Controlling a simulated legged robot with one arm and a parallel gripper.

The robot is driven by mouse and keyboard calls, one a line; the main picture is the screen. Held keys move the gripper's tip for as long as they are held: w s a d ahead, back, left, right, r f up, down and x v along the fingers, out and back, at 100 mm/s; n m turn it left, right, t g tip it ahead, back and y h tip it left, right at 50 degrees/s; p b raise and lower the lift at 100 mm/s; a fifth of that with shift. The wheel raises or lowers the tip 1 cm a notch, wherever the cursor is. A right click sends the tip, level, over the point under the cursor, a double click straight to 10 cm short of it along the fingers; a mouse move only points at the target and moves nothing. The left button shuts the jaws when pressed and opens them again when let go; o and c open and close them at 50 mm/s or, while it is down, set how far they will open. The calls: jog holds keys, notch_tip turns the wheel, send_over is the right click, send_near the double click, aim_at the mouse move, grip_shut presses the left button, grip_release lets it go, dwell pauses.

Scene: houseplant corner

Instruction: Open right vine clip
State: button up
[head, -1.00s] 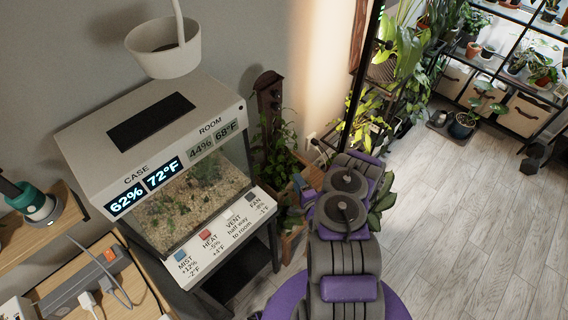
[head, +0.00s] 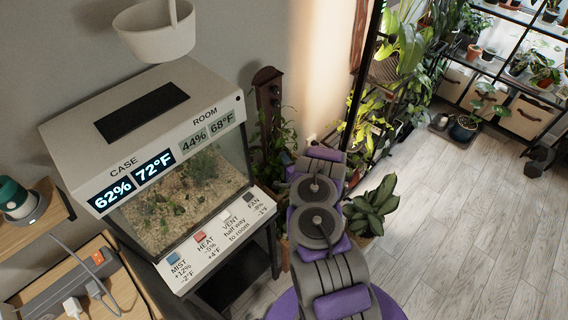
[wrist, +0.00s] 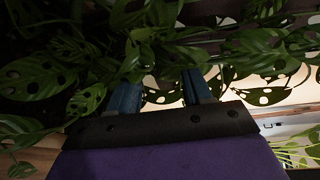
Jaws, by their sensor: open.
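No vine clip can be made out in either view. A vine with holed leaves (wrist: 153,44) fills the upper wrist view. In the head view, a leafy vine (head: 262,137) grows at a dark brown wooden board (head: 268,84) against the wall. My gripper (wrist: 160,84) shows in the wrist view as two blue fingers, apart and with nothing visibly held. Leaves hang close around and beyond the fingertips. In the head view, my gripper's end is mostly hidden behind my arm, near the vine.
A glass case (head: 185,190) with a labelled button panel (head: 215,243) stands left of my arm. A white hanging pot (head: 157,35) is above it. A broad-leaved plant (head: 371,207) is just right of my arm. Plant shelves (head: 505,85) stand far right; the wooden floor (head: 465,215) is open.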

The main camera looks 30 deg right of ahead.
grip_shut()
dwell(0.4)
